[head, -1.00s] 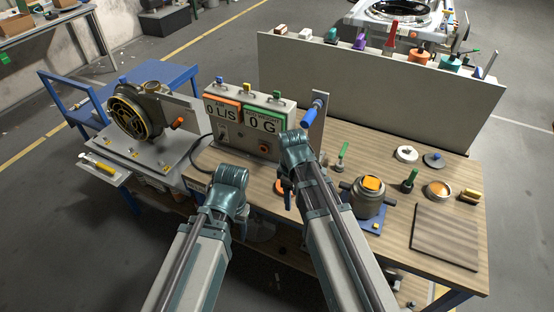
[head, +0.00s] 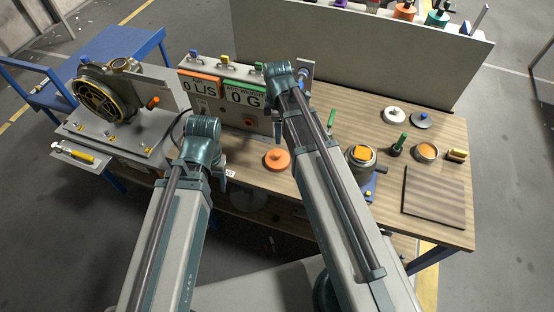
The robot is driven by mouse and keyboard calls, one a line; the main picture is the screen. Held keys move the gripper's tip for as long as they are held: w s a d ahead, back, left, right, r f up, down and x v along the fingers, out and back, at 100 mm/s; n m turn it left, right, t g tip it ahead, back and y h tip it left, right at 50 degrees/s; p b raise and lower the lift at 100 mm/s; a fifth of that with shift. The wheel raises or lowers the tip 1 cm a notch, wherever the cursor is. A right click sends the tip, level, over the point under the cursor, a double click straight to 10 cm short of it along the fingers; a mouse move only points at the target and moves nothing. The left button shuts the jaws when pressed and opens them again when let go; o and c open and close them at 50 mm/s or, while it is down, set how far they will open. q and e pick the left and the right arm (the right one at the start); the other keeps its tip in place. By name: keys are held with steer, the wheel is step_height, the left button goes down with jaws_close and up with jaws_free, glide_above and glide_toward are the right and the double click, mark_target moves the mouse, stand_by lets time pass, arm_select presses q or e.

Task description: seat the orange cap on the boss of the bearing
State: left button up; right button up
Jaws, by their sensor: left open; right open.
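The orange cap (head: 277,160), a round disc with a small knob, lies on the wooden bench near its front edge. The bearing (head: 360,170), a grey cylindrical body with an orange-yellow block on top, stands on a blue base to the right, partly hidden by my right arm. My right gripper (head: 278,130) hangs below its wrist, small and dark, open and apart from the cap, on its far side in the picture. My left gripper (head: 224,176) is open and empty at the bench's front edge, left of the cap.
A meter box (head: 248,120) stands behind the cap, and a tall grey panel (head: 370,50) along the back. Right of the bearing are a green-handled tool (head: 399,145), an orange-filled dish (head: 427,152), a brass piece (head: 457,155) and a ribbed mat (head: 434,198). A blue cart (head: 130,62) stands left.

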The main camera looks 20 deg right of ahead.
steer(key=b, duration=0.6)
glide_above(277, 153)
step_height(277, 153, down, 7)
steer(key=shift+s+r, duration=0.1)
step_height(277, 153, down, 6)
steer(key=b, duration=0.5)
steer(key=shift+r+b, duration=0.1)
steer(key=shift+b, duration=0.25)
steer(key=shift+r, duration=0.1)
jaws_close()
